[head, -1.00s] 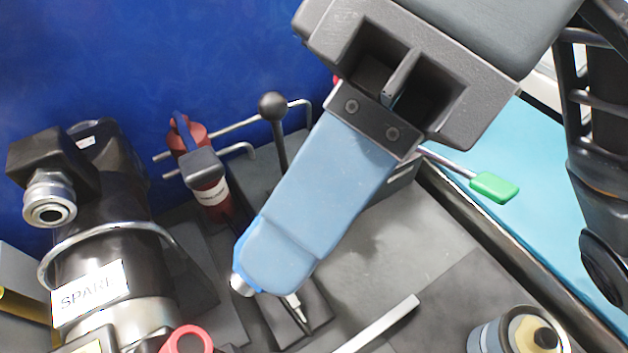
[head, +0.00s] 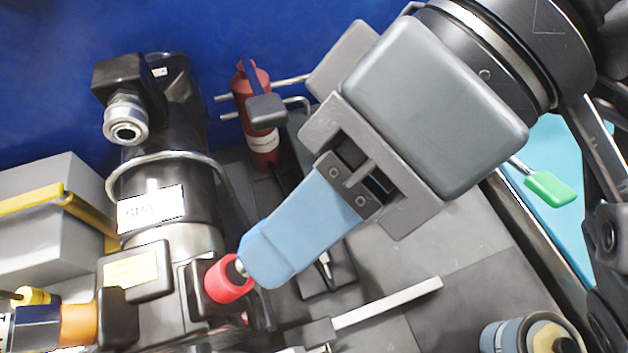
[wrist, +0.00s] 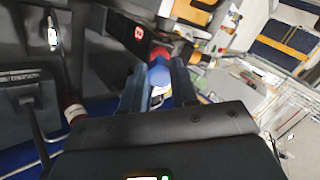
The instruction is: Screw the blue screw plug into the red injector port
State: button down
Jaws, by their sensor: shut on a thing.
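The red injector port (head: 228,279) is a red ring on the lower front of the dark cylindrical machine. My gripper (head: 264,264) has long light-blue fingers shut on the blue screw plug. In the head view the fingers hide nearly all of the plug, and a short metal tip shows at the port's opening. In the wrist view the blue plug (wrist: 160,74) sits between my fingertips (wrist: 158,86), right in front of the red port (wrist: 160,52). The tip appears to touch or just enter the ring; how deep I cannot tell.
The dark machine (head: 165,190) carries a white label and a metal hoop. A red extinguisher-like bottle (head: 258,125) stands behind. A light bar (head: 388,303) lies at front right, near a round container (head: 530,335). A green-handled tool (head: 550,187) lies at right. Grey boxes stand at left.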

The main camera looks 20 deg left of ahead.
jog(key=shift+b, duration=0.9)
jog(key=shift+b, duration=1.8)
dwell(1.2)
jog(key=shift+b+x, duration=1.1)
jog(key=shift+b, duration=0.3)
jog(key=c, duration=0.8)
grip_release()
jog(key=shift+r, duration=0.1)
jog(key=p+v, duration=0.2)
jog(key=p, duration=0.3)
jog(key=shift+d+r+p, duration=0.1)
jog(key=shift+r+p, duration=0.2)
jog(key=p, duration=0.3)
jog(key=shift+f, duration=0.1)
